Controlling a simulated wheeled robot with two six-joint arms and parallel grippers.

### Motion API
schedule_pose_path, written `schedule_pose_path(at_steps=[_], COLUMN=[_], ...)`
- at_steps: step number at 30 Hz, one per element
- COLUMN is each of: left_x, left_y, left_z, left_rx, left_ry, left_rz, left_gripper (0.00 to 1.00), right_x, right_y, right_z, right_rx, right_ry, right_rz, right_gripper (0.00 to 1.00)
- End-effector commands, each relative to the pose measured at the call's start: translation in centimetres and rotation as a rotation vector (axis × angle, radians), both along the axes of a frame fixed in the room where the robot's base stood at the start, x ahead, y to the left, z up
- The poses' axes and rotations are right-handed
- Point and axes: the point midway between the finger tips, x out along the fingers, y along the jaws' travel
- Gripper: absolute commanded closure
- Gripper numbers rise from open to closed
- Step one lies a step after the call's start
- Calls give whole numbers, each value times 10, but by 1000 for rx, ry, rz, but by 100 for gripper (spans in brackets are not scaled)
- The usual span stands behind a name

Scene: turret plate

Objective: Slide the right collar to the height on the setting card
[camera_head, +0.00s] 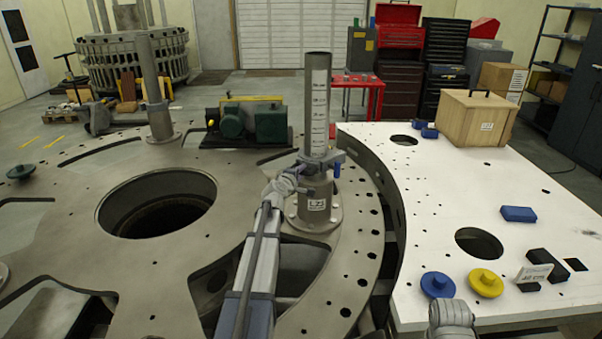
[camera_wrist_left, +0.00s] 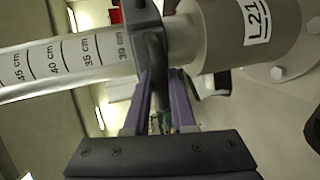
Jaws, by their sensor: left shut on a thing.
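The right collar (camera_head: 327,157) is a grey ring around the right post (camera_head: 318,90), low on its scale and just above the wider base (camera_head: 318,188). It shows dark in the left wrist view (camera_wrist_left: 149,45), beside the 30 cm mark and towards the base labelled L21. My left gripper (camera_head: 303,171) reaches the collar from the front left and is shut on it. Its purple fingers (camera_wrist_left: 160,95) also show in the wrist view. The setting card (camera_head: 534,273) stands on the white table; its text is too small to read. My right gripper's fingers are out of view.
A second post (camera_head: 152,85) with its own collar stands at the left of the turret plate (camera_head: 70,250), which has large openings. The white table (camera_head: 440,220) holds a wooden box (camera_head: 478,117), a blue knob (camera_head: 439,285), a yellow knob (camera_head: 485,283) and a blue block (camera_head: 518,214).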

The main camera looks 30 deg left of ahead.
Motion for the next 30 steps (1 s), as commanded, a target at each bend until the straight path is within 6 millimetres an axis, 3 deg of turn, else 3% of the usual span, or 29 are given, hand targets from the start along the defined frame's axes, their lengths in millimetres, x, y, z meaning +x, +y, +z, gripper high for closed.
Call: schedule_pose_path(at_steps=[16,20,29,30], left_x=[1,1,1,1], left_y=[2,2,2,2], left_z=[90,99,96,96], left_rx=[-1,-1,-1,-1], left_ry=[-4,-4,-3,-3], left_rz=[4,4,4,4], left_gripper=[100,100,100,74], right_x=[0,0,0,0], right_y=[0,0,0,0], right_z=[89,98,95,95], right_rx=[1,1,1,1], right_ry=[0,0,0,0], right_rz=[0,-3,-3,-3], right_gripper=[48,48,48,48])
